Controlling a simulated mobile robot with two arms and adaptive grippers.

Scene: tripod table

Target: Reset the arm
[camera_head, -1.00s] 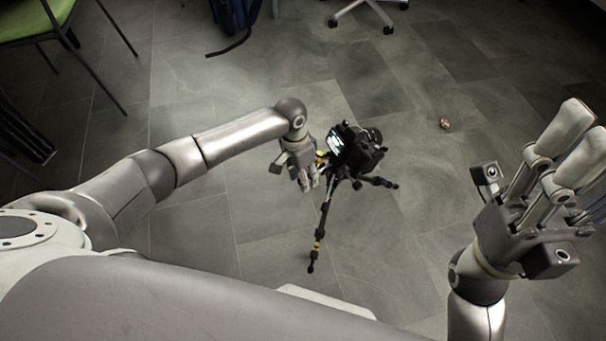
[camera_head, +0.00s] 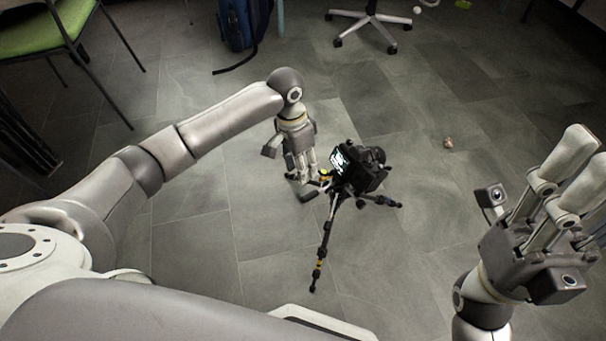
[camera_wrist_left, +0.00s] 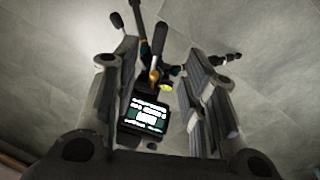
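My left gripper (camera_head: 302,176) points down just left of the camera on the tripod in the head view. In the left wrist view its fingers (camera_wrist_left: 165,85) stand apart, with the camera's lit screen (camera_wrist_left: 147,115) showing between and beyond them; I see nothing gripped. My right gripper (camera_head: 575,170) is raised at the right edge, its fingers pointing up and apart, with nothing between them. The camera (camera_head: 362,168) is black and sits on a black tripod (camera_head: 325,240) with spread legs. In the head view I cannot tell whether the left fingers touch the tripod handle.
A green chair (camera_head: 45,40) stands at the upper left. A blue backpack (camera_head: 238,25) and a wheeled chair base (camera_head: 368,25) are at the back. A small reddish object (camera_head: 448,143) lies on the floor right of the tripod. The tiled floor around the tripod is mostly clear.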

